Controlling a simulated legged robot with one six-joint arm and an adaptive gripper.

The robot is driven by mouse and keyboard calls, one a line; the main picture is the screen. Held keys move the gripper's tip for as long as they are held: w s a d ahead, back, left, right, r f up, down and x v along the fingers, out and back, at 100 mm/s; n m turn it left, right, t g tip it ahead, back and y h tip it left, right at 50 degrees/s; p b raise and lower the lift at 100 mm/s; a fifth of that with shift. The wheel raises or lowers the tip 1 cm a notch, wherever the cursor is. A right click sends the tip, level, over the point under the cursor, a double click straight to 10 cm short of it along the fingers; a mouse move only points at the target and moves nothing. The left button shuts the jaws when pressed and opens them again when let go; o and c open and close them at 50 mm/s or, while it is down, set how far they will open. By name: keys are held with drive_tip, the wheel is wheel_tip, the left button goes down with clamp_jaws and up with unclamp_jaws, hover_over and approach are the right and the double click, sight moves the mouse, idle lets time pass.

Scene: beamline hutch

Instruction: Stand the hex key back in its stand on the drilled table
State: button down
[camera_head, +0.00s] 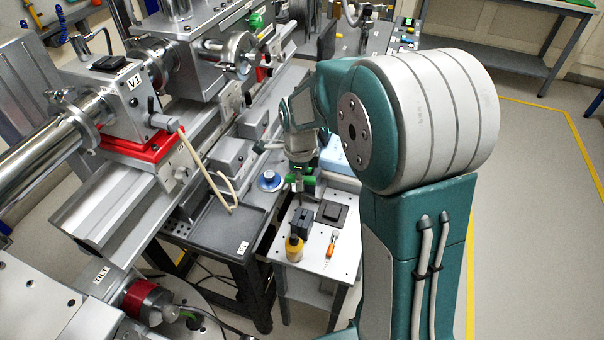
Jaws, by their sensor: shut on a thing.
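The drilled table (312,258) is the small white table with holes in its top, at the lower middle. A dark upright block (301,222), which looks like the stand, is on it. My gripper (298,183) points down over the back left part of this table, just behind and above the block. It is small in view and partly hidden by my wrist. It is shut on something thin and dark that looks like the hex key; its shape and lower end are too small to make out.
A yellow bottle (294,248), an orange screwdriver (331,242) and a flat black square (331,212) share the table. Green blocks (308,178) are beside my gripper. The beamline rail and grey bench (218,222) crowd the left. Floor at right is clear.

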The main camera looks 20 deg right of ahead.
sight(301, 193)
drive_tip(key=shift+f, duration=0.5)
drive_tip(key=shift+d+f, duration=0.25)
drive_tip(key=shift+f, duration=0.45)
drive_tip(key=shift+d+f, duration=0.2)
drive_tip(key=shift+f, duration=0.45)
drive_tip(key=shift+a+f, duration=0.1)
drive_tip(key=shift+f, duration=0.4)
drive_tip(key=shift+a+f, duration=0.15)
drive_tip(key=shift+a, duration=0.05)
drive_tip(key=shift+d, duration=0.15)
drive_tip(key=shift+f, duration=0.1)
wheel_tip(301, 193, down, 6)
idle(0.7)
